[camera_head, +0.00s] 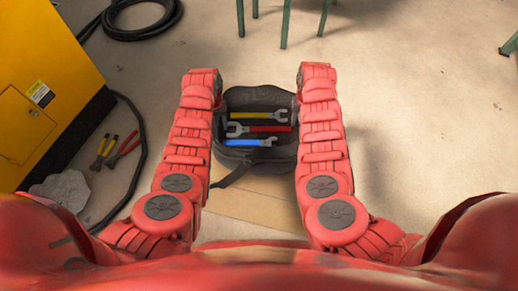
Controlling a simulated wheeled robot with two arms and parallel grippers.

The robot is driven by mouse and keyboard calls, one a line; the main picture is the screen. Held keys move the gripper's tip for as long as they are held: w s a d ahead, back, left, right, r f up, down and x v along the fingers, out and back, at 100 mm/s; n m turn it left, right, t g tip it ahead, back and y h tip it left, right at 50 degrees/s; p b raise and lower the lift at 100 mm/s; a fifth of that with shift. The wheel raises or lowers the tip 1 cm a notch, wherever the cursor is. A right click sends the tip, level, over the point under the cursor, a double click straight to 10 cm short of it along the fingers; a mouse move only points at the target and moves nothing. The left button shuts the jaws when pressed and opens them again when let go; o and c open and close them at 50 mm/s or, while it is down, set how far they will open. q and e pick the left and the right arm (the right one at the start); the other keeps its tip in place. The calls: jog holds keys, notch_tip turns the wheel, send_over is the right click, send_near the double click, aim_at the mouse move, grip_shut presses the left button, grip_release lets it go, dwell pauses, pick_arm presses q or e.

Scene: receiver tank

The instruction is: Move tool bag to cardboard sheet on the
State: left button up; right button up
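The black tool bag (233,163) is open at the top and sits between my two arms in the head view. Inside it lie wrenches with yellow, red and blue handles. A flat tan cardboard sheet (262,207) shows below the bag, nearer to my body. The bag's near side overlaps the sheet in the picture; I cannot tell whether it rests on it. My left gripper (217,88) is at the bag's left side and my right gripper (300,84) at its right side. The fingers of both are hidden or too small to make out.
A yellow machine (40,95) stands at the left, with a black hose coil (140,20) behind it. Pliers (122,150) and a grey stone-like piece (66,188) lie on the floor there. Green legs (286,22) stand beyond the bag.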

dwell(0.3)
pick_arm(q)
notch_tip(320, 180, up, 12)
jog(key=shift+f, duration=0.1)
pick_arm(e)
notch_tip(320, 180, up, 12)
dwell(0.8)
dwell(0.4)
